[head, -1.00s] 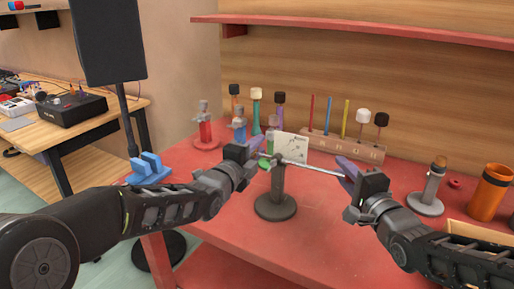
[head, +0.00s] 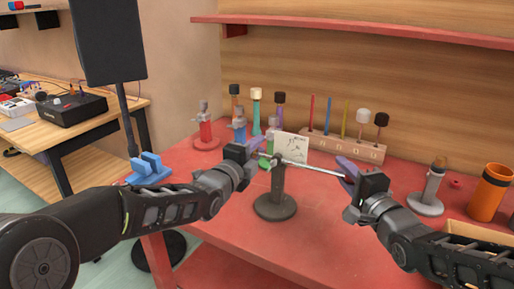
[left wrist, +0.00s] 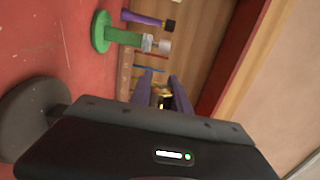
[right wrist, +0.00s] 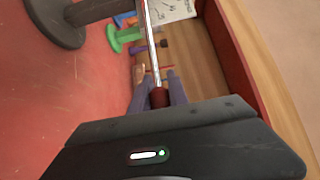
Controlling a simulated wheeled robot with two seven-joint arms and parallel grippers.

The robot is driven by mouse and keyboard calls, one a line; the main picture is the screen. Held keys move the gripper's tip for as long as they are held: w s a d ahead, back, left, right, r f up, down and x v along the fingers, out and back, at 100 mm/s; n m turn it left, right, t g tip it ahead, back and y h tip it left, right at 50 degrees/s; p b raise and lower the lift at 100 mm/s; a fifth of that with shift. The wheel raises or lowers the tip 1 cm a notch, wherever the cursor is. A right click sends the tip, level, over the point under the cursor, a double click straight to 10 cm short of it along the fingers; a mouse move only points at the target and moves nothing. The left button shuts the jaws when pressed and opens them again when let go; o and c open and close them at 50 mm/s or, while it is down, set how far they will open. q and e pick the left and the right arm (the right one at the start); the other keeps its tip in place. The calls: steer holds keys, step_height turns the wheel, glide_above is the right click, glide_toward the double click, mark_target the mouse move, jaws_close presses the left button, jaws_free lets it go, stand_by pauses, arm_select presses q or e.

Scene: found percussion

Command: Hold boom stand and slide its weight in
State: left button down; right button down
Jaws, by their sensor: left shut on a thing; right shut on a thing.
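The boom stand has a dark grey round base (head: 275,207) on the red table, with a short upright post. Its thin silver boom (head: 315,169) runs across the post top, sloping slightly down to the right. My left gripper (head: 258,150) is shut at the boom's left end; the left wrist view shows a brass-coloured piece (left wrist: 163,97) between its fingers, mostly hidden. My right gripper (head: 347,174) is shut at the boom's right end; the right wrist view shows a dark red piece (right wrist: 158,97) between its fingers. I cannot tell which piece is the weight.
A sketched card (head: 291,148) and a wooden rack (head: 345,148) of coloured sticks stand behind the boom. Red (head: 206,130) and blue (head: 239,129) stands are at the back left. A grey stand (head: 430,190) and orange cup (head: 489,192) are at right. The table's front is clear.

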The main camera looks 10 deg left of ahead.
arm_select(q)
steer(key=shift+s+d, duration=0.25)
steer(key=shift+d, duration=0.4)
steer(key=shift+s+d, duration=0.25)
steer(key=shift+d, duration=0.4)
steer(key=c, duration=1.2)
jaws_free()
steer(key=shift+a, duration=0.1)
steer(key=v, duration=1.2)
arm_select(e)
steer(key=c, duration=1.2)
jaws_free()
